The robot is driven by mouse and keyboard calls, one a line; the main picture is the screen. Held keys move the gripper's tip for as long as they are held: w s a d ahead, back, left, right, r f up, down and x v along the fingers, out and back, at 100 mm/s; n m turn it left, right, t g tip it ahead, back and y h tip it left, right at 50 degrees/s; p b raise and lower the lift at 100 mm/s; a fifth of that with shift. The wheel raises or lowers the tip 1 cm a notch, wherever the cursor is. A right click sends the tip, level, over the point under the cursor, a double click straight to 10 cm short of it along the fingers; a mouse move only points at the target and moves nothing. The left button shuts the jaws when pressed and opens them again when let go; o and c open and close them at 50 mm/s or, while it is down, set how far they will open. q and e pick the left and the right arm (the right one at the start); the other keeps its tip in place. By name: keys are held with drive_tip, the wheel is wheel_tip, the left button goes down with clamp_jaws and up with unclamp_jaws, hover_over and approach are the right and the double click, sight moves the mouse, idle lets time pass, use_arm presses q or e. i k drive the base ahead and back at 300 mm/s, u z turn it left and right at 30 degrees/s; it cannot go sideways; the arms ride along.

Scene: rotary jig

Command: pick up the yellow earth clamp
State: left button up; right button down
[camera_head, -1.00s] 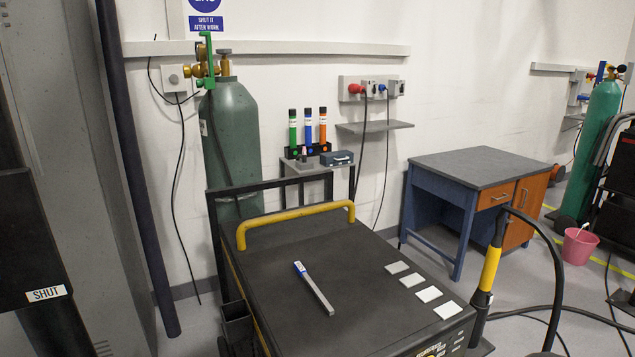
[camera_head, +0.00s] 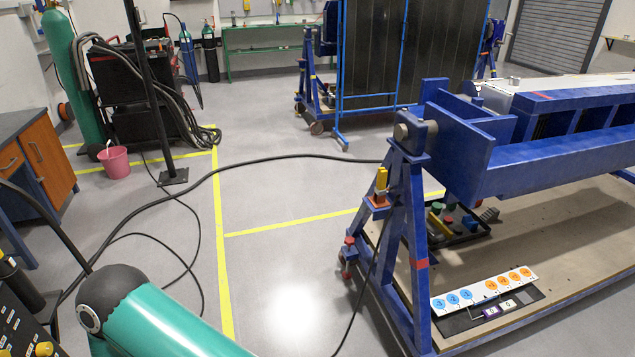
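A small yellow block-like piece (camera_head: 381,180) stands upright on a small ledge on the blue end stand of the jig, in the middle right of the head view. It looks like the yellow earth clamp, but it is too small to make out jaws. A dark cable runs down the stand below it to the floor. Neither of my grippers is in view.
The blue rotary jig (camera_head: 475,160) fills the right side, with a label board (camera_head: 484,291) on its base. Black cables (camera_head: 250,163) cross the grey floor, marked by yellow lines (camera_head: 219,240). A pink bucket (camera_head: 115,161) and a wooden-front desk (camera_head: 48,160) stand left.

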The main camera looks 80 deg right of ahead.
sight(380, 190)
drive_tip(key=u, duration=0.7)
drive_tip(key=i, duration=0.15)
drive_tip(key=z, duration=3.15)
drive_tip(key=i, duration=0.2)
drive_tip(key=z, duration=1.7)
drive_tip(key=k, duration=0.45)
drive_tip(key=u, duration=0.8)
drive_tip(key=i, duration=0.35)
drive_tip(key=u, duration=0.05)
